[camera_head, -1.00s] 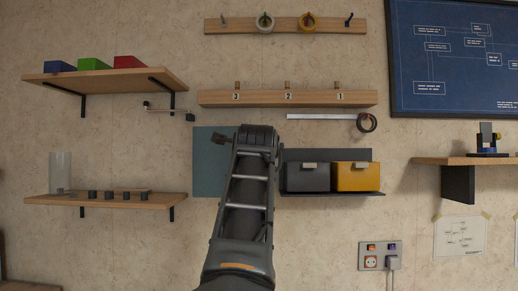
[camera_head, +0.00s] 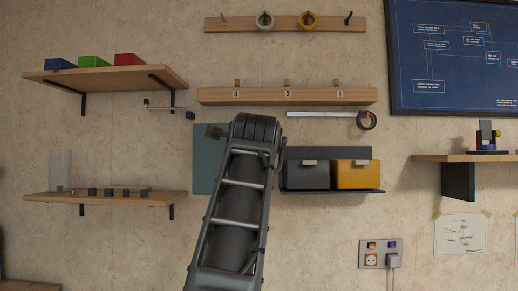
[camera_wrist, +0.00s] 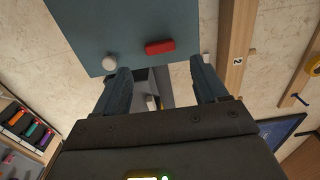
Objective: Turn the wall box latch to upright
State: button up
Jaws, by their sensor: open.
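The wall box's flat teal front (camera_head: 205,175) is in the head view left of the grey bin, its right part hidden by my arm. The wrist view shows the teal front (camera_wrist: 110,25) with a red bar-shaped latch (camera_wrist: 160,47) and a pale round knob (camera_wrist: 109,63). There the rail lies to the right, so the picture is turned; the latch's long side runs about parallel to the panel's lower edge, which looks upright on the wall. My gripper (camera_wrist: 164,77) is open, its fingers either side just below the latch, apparently not touching it.
A grey bin (camera_head: 307,178) and a yellow bin (camera_head: 358,177) sit on a dark shelf right of the box. A numbered peg rail (camera_head: 300,97) runs above. Wooden shelves (camera_head: 110,77) stand out at left. An outlet plate (camera_head: 371,246) is lower right.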

jog(key=shift+s, duration=1.05)
